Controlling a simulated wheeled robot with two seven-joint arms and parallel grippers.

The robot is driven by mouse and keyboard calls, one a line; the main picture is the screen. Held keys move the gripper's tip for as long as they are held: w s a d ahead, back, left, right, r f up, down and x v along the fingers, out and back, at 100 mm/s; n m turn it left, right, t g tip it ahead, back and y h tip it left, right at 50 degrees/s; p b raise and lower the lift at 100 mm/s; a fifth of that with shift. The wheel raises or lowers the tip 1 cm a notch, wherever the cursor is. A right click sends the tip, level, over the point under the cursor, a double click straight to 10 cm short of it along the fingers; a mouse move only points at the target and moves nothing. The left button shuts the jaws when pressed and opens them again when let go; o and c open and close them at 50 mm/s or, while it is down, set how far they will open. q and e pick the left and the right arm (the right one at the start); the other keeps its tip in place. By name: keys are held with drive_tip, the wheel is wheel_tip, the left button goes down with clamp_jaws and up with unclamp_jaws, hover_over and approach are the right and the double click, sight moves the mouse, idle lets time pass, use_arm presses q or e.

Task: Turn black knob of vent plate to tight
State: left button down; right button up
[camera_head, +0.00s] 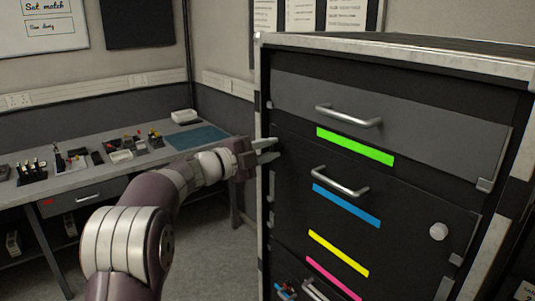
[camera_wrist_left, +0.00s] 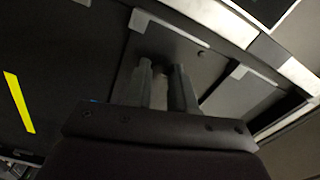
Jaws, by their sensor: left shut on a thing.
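My left gripper (camera_head: 270,150) reaches the left edge of the black cabinet front, level with the gap below the green strip. In the left wrist view its two fingers (camera_wrist_left: 162,72) point at a dark panel. They are shut on a small dark knob (camera_wrist_left: 160,70), mostly hidden between them. In the head view the knob cannot be made out behind the fingers. The dark plate (camera_wrist_left: 115,55) around it carries pale metal corner pieces; I cannot read any vent slots or tight mark. My right gripper is not in view.
A workbench (camera_head: 100,170) with small parts and a teal mat (camera_head: 198,137) stands at left. Floor between them is clear.

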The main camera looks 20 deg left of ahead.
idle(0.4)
use_arm(q)
drive_tip(key=c, duration=0.9)
unclamp_jaws()
drive_tip(key=shift+c, duration=0.2)
drive_tip(key=b+v, duration=0.3)
drive_tip(key=v, duration=0.9)
drive_tip(key=shift+s+a, duration=0.2)
drive_tip(key=shift+s, duration=0.05)
